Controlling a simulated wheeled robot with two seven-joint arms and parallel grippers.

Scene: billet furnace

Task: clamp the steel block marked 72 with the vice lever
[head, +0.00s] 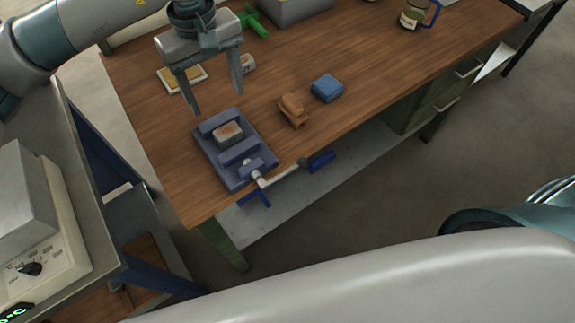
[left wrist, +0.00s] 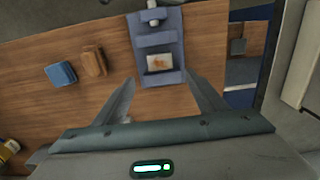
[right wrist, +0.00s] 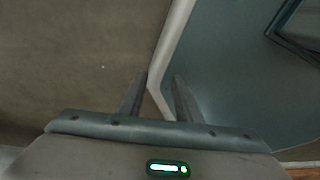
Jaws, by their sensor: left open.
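A blue-grey vice (head: 241,184) sits at the near left corner of the wooden bench. A steel block (head: 228,132) with rusty patches lies between its jaws; any number on it is too small to read. The vice lever (head: 280,175) is a pale bar with a dark knob, sticking out to the right past the bench edge. My left gripper (head: 217,103) is open and empty above and behind the block. The left wrist view shows the block (left wrist: 159,62) just beyond its fingertips. My right gripper (right wrist: 160,76) is open and empty, away from the bench.
A wooden brush (head: 292,108) and a blue box (head: 327,88) lie right of the vice. A shallow tray (head: 182,78), a green object (head: 253,22) and a mug (head: 414,14) are farther back. A grey box with a dial (head: 45,245) stands at left. The bench's right middle is clear.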

